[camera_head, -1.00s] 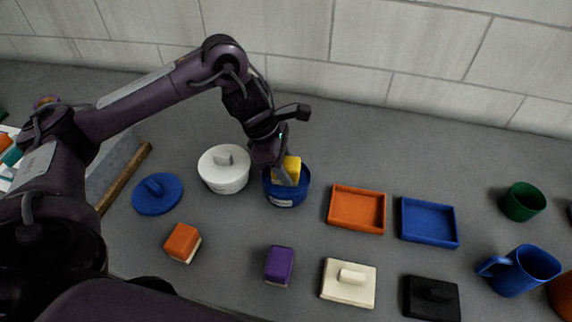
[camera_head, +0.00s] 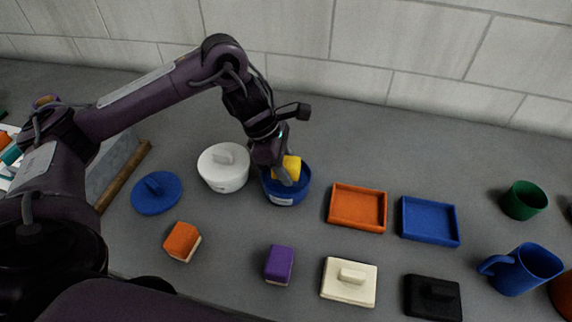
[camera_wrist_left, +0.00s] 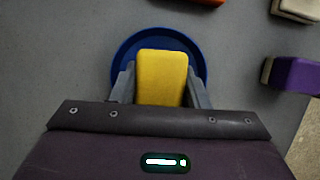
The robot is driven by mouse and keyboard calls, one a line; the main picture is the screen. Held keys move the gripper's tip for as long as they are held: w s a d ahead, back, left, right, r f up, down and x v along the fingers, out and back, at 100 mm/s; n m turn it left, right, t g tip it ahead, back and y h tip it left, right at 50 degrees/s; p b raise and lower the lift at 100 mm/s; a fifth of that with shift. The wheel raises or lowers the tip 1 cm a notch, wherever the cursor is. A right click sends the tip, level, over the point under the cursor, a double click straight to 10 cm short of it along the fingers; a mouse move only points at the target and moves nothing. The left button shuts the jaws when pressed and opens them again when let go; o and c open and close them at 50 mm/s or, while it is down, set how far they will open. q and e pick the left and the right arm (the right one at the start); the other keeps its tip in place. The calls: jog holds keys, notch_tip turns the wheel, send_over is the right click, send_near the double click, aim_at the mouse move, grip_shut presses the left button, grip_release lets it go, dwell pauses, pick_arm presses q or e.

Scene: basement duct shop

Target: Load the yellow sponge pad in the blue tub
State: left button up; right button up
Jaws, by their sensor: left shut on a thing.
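The yellow sponge pad (camera_head: 291,167) is between the fingers of my left gripper (camera_head: 283,178), which is shut on it. The pad is at the mouth of the round blue tub (camera_head: 288,198), with its lower part hidden by the tub wall and a finger. In the left wrist view the pad (camera_wrist_left: 161,75) lies within the blue rim of the tub (camera_wrist_left: 125,55), with a finger of my left gripper (camera_wrist_left: 160,88) on each side. Whether the pad touches the tub floor cannot be seen. My right gripper is not in view.
A white lidded tub (camera_head: 223,170) stands close left of the blue tub. A blue lid (camera_head: 157,194) lies farther left. An orange tray (camera_head: 357,209) and a blue tray (camera_head: 429,221) are to the right. Orange (camera_head: 182,241) and purple (camera_head: 279,264) sponge pads lie in front.

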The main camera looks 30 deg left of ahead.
aim_at(297, 163)
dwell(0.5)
pick_arm(q)
notch_tip(297, 163, up, 7)
jog(key=p, duration=0.6)
jog(key=shift+p, duration=0.35)
dwell(0.5)
